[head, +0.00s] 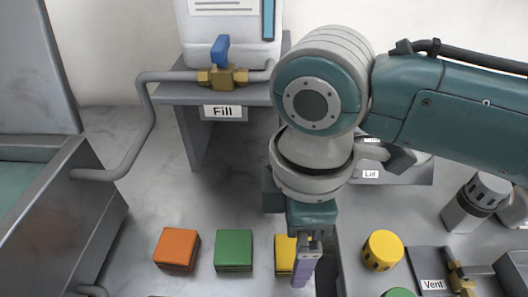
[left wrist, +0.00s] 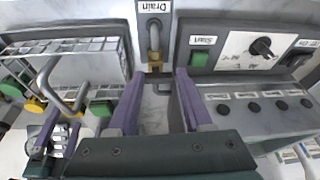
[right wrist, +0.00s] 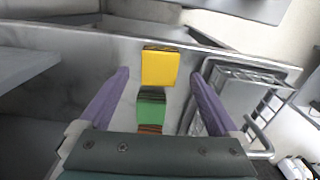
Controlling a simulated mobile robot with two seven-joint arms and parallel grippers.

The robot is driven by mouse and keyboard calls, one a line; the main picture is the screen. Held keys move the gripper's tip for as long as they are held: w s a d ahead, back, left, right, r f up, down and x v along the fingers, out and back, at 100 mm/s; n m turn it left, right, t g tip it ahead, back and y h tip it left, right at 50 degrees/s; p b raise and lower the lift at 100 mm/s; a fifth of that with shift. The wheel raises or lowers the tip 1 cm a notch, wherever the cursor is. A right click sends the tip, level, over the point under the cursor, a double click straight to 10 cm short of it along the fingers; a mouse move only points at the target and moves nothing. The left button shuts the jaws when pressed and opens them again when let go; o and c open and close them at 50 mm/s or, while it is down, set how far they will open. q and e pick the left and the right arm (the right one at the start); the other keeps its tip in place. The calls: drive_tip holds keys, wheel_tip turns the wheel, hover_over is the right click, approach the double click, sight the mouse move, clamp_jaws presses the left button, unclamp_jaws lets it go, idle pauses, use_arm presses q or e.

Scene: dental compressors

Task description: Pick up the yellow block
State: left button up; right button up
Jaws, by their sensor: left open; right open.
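The yellow block (head: 284,255) sits on the counter at the right end of a row with a green block (head: 233,250) and an orange block (head: 177,249). My right gripper (head: 305,268) points down at the yellow block and partly covers it in the head view. In the right wrist view the yellow block (right wrist: 159,67) shows between the two purple fingertips of my open right gripper (right wrist: 160,74), with a gap on each side. The green block (right wrist: 150,108) lies nearer the palm. My left gripper (left wrist: 157,88) is open and empty in the left wrist view, facing a control panel.
A yellow round knob (head: 382,251) and a green knob (head: 398,293) are right of the blocks. A Fill valve (head: 223,77) with a blue handle is on a grey stand behind. A grey metal bin (head: 75,225) stands at left. Counter left of the orange block is clear.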

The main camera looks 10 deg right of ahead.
sight(293, 255)
wheel_tip(293, 255, down, 3)
drive_tip(key=shift+r, duration=0.2)
clamp_jaws()
idle(0.6)
drive_tip(key=shift+r, duration=0.15)
